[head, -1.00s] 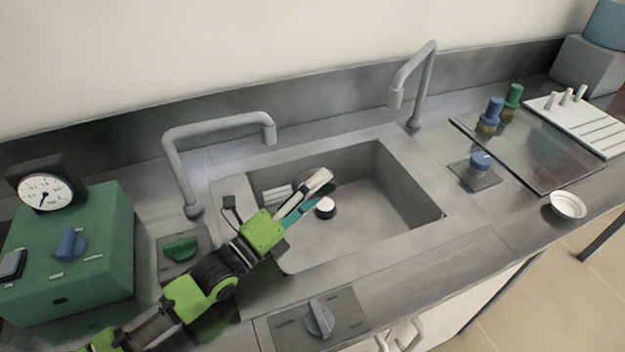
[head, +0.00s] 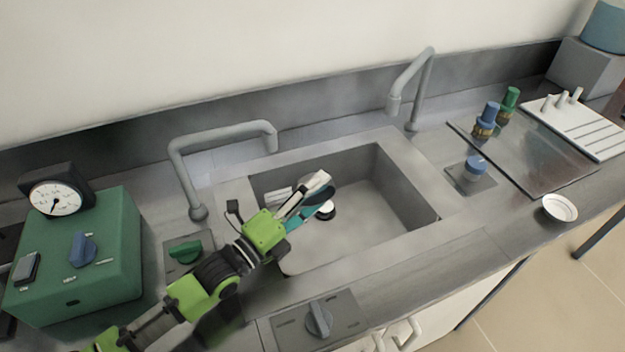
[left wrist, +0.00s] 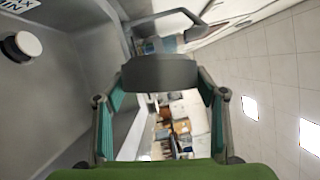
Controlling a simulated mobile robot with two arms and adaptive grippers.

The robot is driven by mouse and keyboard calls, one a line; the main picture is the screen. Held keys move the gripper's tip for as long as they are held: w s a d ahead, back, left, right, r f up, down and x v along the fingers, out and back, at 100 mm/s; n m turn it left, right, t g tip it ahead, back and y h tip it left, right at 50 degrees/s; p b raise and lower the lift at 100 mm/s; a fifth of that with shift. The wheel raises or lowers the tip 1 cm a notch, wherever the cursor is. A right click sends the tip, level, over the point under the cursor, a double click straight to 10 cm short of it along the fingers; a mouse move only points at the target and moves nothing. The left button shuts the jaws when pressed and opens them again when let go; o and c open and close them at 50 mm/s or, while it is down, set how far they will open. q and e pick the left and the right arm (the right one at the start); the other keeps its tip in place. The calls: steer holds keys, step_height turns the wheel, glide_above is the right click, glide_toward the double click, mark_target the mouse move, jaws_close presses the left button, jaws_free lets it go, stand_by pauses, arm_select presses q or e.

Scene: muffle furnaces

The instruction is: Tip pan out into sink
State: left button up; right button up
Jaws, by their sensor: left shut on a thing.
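My left gripper (head: 312,192) reaches from the left over the sink (head: 385,210). It is shut on a dark grey thing, which I take to be the pan (head: 332,189); only a small part shows behind the fingers. In the left wrist view a dark grey block (left wrist: 160,72) spans the space between the fingertips. I cannot see any contents of the pan. The gripper is rolled sideways, as the room looks turned in the wrist view. My right gripper is not in view.
A black-and-white round piece (head: 326,210) lies on the sink floor. Taps stand behind the sink at left (head: 185,175) and right (head: 420,85). A green box (head: 110,235) with a dial gauge (head: 55,198) is at left. A white dish (head: 559,208) sits on the right counter.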

arm_select(q)
steer(key=n+g+y+p, duration=0.1)
steer(key=n+p, duration=0.1)
steer(key=p, duration=0.2)
steer(key=r+n+g+y+p, duration=0.1)
steer(key=n+p, duration=0.2)
steer(key=p, duration=0.2)
steer(key=shift+r, duration=0.1)
stand_by(0.7)
